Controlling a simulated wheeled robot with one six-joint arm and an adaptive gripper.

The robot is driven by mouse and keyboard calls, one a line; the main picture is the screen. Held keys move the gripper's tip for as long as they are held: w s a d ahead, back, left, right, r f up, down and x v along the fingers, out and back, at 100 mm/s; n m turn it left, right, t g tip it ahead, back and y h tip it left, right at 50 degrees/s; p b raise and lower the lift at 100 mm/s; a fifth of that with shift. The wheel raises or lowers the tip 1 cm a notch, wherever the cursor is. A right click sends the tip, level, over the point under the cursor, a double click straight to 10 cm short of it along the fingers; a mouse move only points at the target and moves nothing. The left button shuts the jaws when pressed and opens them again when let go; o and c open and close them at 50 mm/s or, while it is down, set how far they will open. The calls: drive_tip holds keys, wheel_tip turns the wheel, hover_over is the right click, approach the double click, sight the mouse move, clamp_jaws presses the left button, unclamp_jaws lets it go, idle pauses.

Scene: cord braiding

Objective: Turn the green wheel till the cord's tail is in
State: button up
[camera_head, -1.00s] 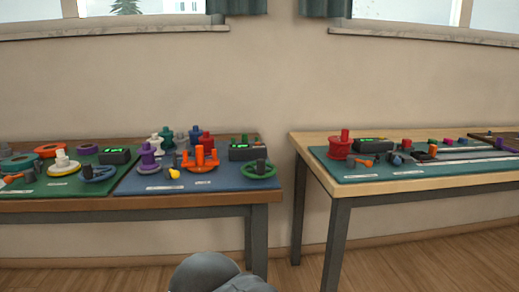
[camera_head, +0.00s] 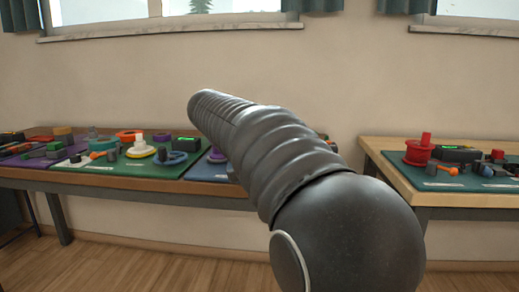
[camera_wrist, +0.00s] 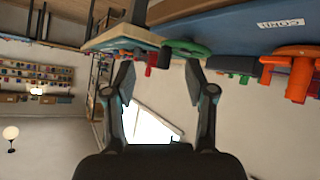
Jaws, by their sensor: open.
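The green wheel (camera_wrist: 185,46) shows in the upside-down wrist view near the top centre, at the edge of the blue mat (camera_wrist: 235,28). My gripper (camera_wrist: 160,80) is open, with its two fingers apart and nothing between them. The wheel appears beyond the fingertips, and I see no contact. In the head view my arm covers the wheel and most of the blue mat (camera_head: 205,171). I cannot make out the cord or its tail in either view.
An orange part (camera_wrist: 297,72) and a dark box (camera_wrist: 232,64) stand near the wheel. In the head view, a green mat (camera_head: 110,160) with a blue wheel (camera_head: 170,157) lies to the left. The right table (camera_head: 450,199) carries a red spool (camera_head: 419,150), beyond a gap.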

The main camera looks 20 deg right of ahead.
drive_tip(key=w+d+r+m+g+h, duration=0.2)
drive_tip(key=w+r+m, duration=0.1)
drive_tip(key=w+m, duration=0.15)
drive_tip(key=x, duration=0.9)
drive_tip(key=s+b+x, duration=0.1)
drive_tip(key=x, duration=0.3)
drive_tip(key=shift+d+f, duration=0.1)
drive_tip(key=shift+f, duration=0.2)
drive_tip(key=shift+c, duration=0.2)
clamp_jaws()
